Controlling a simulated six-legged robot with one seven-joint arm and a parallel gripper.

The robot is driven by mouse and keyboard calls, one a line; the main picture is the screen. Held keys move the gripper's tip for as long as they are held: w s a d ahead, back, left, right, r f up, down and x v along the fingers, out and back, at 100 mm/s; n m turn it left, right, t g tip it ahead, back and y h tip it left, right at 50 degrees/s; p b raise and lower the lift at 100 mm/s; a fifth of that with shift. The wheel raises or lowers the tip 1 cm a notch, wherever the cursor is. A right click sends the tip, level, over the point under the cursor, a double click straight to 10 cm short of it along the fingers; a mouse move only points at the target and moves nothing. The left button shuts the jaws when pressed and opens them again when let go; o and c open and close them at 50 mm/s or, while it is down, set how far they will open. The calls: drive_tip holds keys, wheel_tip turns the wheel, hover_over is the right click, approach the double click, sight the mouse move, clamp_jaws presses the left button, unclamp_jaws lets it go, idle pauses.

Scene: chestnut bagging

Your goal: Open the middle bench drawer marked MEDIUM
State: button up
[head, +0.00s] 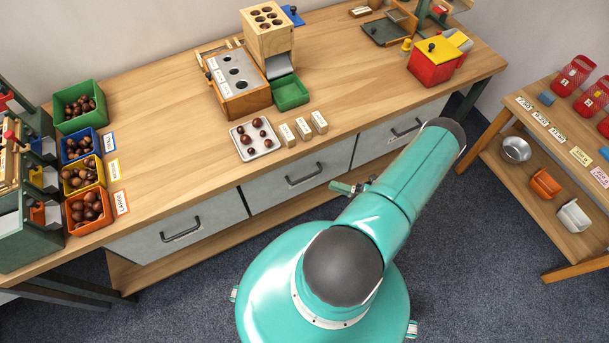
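The bench front has three grey drawers, all closed. The middle drawer (275,192) has a dark bar handle (304,174) in plain view. I cannot read a MEDIUM mark on it. My teal arm reaches up and right from my body, in front of the right drawer. A small teal and dark part, which looks like my gripper (342,187), juts out left from behind the arm. It is right of and slightly below the middle handle, apart from it in the picture. Its fingers are mostly hidden, so open or shut does not show.
The left drawer (156,241) and right drawer (376,140) flank it. A tray (271,151) of chestnuts and several small labelled blocks sit on the bench top (170,100) above. A low wooden shelf runs beneath the drawers. A side table (535,183) stands at right.

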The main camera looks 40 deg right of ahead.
sight(307, 176)
drive_tip(key=x, duration=1)
drive_tip(key=shift+w+a, duration=0.15)
drive_tip(key=shift+w, duration=0.25)
clamp_jaws()
